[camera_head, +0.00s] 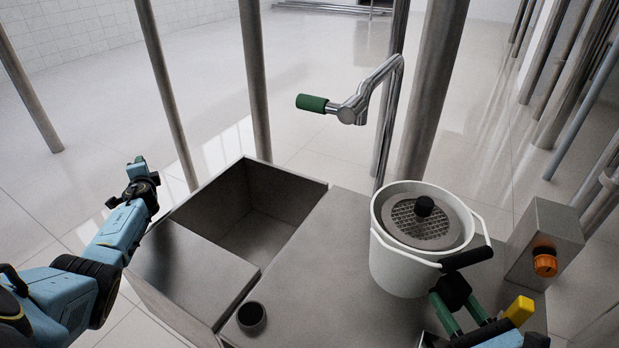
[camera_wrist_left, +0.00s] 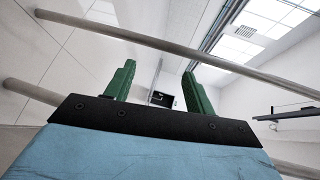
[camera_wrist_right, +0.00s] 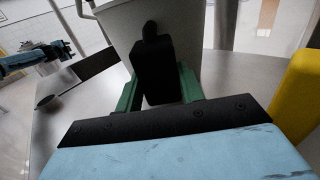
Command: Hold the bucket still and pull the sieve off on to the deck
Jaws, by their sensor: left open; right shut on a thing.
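The white bucket (camera_head: 400,268) stands upright on the right part of the steel deck (camera_head: 320,265). The bucket's handle leans towards me and carries a black grip (camera_head: 466,258). My right gripper (camera_head: 460,300) is shut on this grip; the right wrist view shows the grip (camera_wrist_right: 154,75) between the green fingers (camera_wrist_right: 158,85). My left gripper (camera_head: 137,170) is open and empty, off the deck's left side; the left wrist view shows its fingers (camera_wrist_left: 160,85) apart.
An open rectangular basin (camera_head: 262,200) is sunk left of the bucket, with a small dark round cup (camera_head: 252,316) nearer me. A green-handled tap (camera_head: 350,110) rises behind. A box with an orange knob (camera_head: 545,262) stands right of the bucket. The deck's middle is clear.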

